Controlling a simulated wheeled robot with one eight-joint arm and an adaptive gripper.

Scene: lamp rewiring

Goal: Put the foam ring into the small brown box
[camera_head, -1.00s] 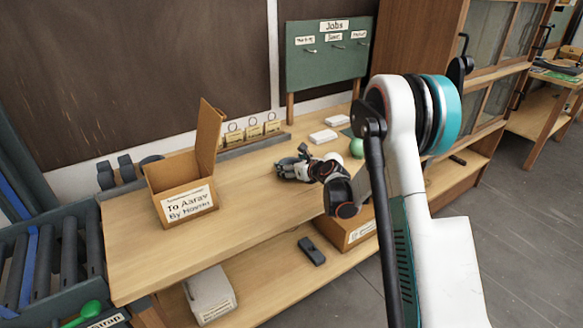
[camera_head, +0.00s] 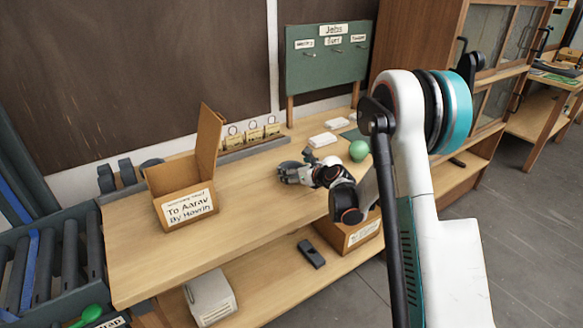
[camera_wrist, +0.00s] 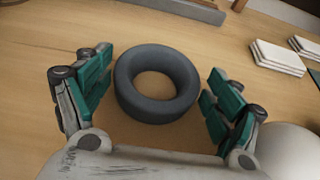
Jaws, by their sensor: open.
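The foam ring is a thick dark grey ring (camera_wrist: 157,107) lying flat on the wooden bench top in the wrist view. My gripper (camera_wrist: 161,72) is open, with one teal-padded finger on each side of the ring and visible gaps between. In the head view my gripper (camera_head: 285,174) is low over the bench; the ring is hard to make out there. A small brown box (camera_head: 187,205) stands open on the bench to the left of my gripper, its flap upright and a white label on its front. Its inside is mostly hidden.
A green ball (camera_head: 358,150) and white blocks (camera_head: 323,139) lie right of and behind my gripper. A rail with tagged cards (camera_head: 254,136) runs along the back. Another brown box (camera_head: 352,238) is on the lower shelf. The bench between box and gripper is clear.

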